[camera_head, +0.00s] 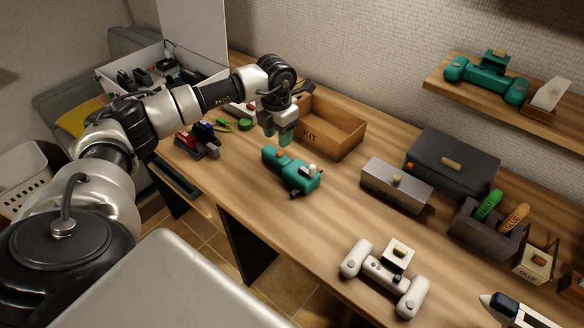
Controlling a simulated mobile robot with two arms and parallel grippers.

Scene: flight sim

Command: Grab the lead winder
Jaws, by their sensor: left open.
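I cannot tell for sure which thing is the lead winder. A small green round piece (245,124) and a thin green piece (222,124) lie left of the gripper. A teal device with a white knob and an orange knob (290,171) lies just below the gripper in the picture. The gripper's jaws appear empty.
An open wooden KIT box (343,137) stands right of the gripper. A grey box (396,185), a dark case (452,163) and a white controller (382,277) are farther right. Red and blue items (198,139) lie left. The wooden table (310,230) is bare around the teal device.

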